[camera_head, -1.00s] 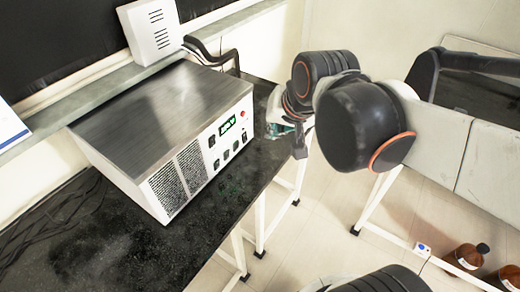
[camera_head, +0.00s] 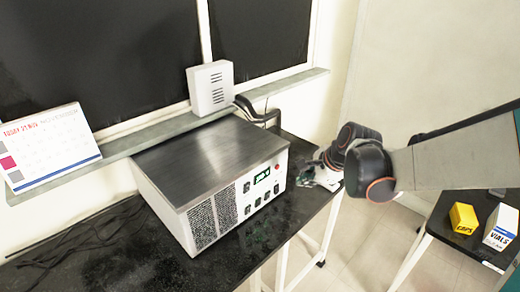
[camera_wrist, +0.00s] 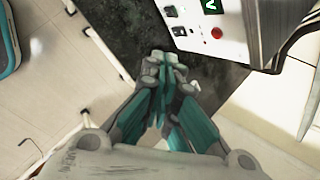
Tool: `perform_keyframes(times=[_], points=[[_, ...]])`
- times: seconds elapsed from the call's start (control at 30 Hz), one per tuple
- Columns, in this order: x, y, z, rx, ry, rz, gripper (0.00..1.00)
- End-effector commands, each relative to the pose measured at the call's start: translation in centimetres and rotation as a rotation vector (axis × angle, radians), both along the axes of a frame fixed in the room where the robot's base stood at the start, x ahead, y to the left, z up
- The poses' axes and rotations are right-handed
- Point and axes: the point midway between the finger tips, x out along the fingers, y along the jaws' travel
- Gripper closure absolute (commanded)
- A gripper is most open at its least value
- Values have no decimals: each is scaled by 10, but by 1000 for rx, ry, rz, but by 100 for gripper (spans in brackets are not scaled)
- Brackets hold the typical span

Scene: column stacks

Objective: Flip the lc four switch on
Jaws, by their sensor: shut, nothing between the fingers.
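A white instrument box (camera_head: 172,204) with a brushed metal top stands on the black bench. Its front panel carries vent grilles, a small green lit display (camera_head: 262,176), a red button (camera_head: 277,167) and several dark switches (camera_head: 257,201). The labels are too small to read, so I cannot tell which switch is lc four. My gripper (camera_wrist: 165,58) is shut and empty, in front of the panel's right end and apart from it. In the wrist view the red button (camera_wrist: 216,33) and some switches (camera_wrist: 179,31) lie above and right of the fingertips.
The black bench top (camera_head: 120,262) is clear in front of the box. A white vented unit (camera_head: 210,88) and a calendar (camera_head: 48,147) stand on the ledge behind. Yellow (camera_head: 463,218) and white vial boxes (camera_head: 501,226) sit on a side table at right.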

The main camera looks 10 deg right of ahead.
Motion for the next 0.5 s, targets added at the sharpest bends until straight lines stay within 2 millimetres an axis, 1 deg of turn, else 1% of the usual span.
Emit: perform_keyframes(times=[0.03, 0.2, 0.4, 0.5], points=[[7, -4, -8, 50, 16, -59, 100], [23, -13, -37, 230, 79, -264, 100], [35, -22, -68, 417, 154, -476, 100], [39, -25, -80, 485, 182, -552, 100]])
